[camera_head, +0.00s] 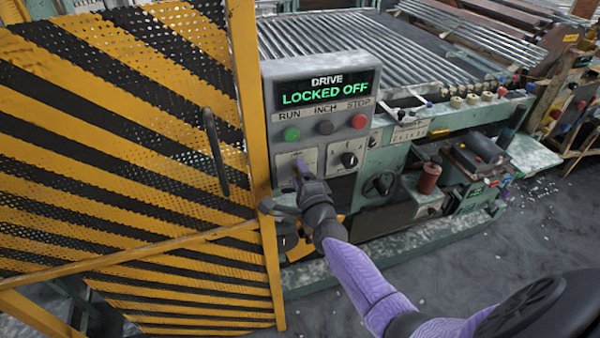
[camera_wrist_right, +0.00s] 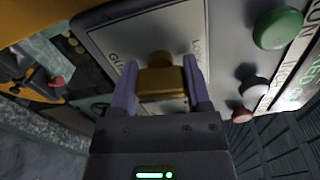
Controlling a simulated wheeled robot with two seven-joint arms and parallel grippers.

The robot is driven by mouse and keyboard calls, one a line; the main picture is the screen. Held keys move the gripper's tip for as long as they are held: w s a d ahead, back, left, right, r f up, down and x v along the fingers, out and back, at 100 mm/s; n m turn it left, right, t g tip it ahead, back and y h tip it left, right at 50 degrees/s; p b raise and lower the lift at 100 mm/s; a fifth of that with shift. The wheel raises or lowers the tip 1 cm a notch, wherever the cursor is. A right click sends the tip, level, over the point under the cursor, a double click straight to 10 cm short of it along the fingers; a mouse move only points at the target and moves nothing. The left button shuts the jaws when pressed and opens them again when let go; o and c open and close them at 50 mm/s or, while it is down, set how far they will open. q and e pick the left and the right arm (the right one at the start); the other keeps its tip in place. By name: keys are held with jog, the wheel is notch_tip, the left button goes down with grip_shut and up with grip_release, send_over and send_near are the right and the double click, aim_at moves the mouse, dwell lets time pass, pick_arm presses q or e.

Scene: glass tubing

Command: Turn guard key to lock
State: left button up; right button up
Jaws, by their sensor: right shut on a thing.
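The guard key (camera_wrist_right: 160,82) is a yellow, blocky piece on a pale plate (camera_wrist_right: 118,42) in the right wrist view. Lettering starting "GU" and "LO" shows on the plate, partly covered. My right gripper (camera_wrist_right: 159,72) is shut on the key, a purple finger on each side. In the head view my right gripper (camera_head: 299,172) reaches the lower left of the grey control panel (camera_head: 330,68) and hides the key. The display (camera_head: 325,94) reads "DRIVE LOCKED OFF" in white and green. My left gripper is not in view.
A yellow-and-black striped guard door (camera_head: 110,130) with a dark handle (camera_head: 216,150) stands close left of the panel. Green, grey and red buttons (camera_head: 358,121) sit above the plates. A black rotary switch (camera_head: 349,159) is right of my gripper. Rollers (camera_head: 370,45) lie behind.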

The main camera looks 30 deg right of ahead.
jog(key=shift+f+n, duration=0.15)
jog(key=shift+n, duration=0.65)
jog(key=o, duration=1.3)
jog(key=shift+s, duration=0.15)
jog(key=p+v, duration=0.2)
jog(key=v, duration=0.7)
jog(key=shift+s+a, duration=0.2)
jog(key=shift+s, duration=0.1)
